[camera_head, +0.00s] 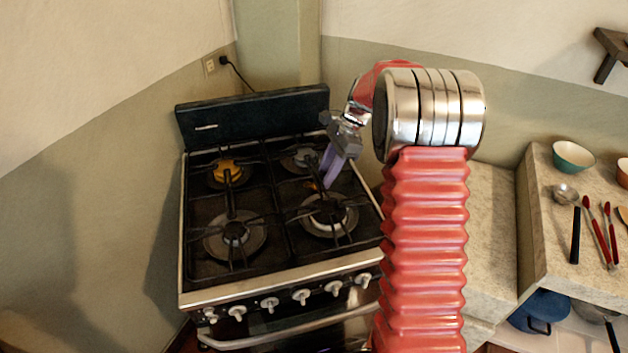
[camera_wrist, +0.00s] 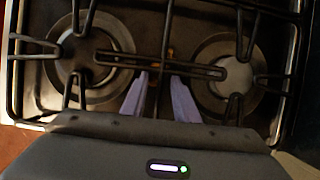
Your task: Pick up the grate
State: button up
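Black grates with thin bars lie over the burners of the gas stove (camera_head: 200,292). The left grate (camera_head: 231,205) is in clear view. My gripper (camera_head: 327,181) is over the right-hand part of the stove, pointing down between the back and front burners. In the wrist view, the two purple fingers of my gripper (camera_wrist: 160,82) stand apart with a gap between them. Their tips are close to a grate bar (camera_wrist: 195,70) that runs across between two burners. I cannot tell whether they touch it. Nothing is held.
A counter (camera_head: 495,215) adjoins the stove on the right. On the raised counter are a teal bowl (camera_head: 573,157), a ladle (camera_head: 566,194) and red-handled utensils (camera_head: 599,238). A blue pot (camera_head: 540,308) sits below. The stove's dark back panel (camera_head: 253,119) rises behind the burners.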

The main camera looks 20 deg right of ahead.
jog(key=shift+c, duration=0.3)
grip_shut()
jog(key=shift+r, duration=0.1)
dwell(1.2)
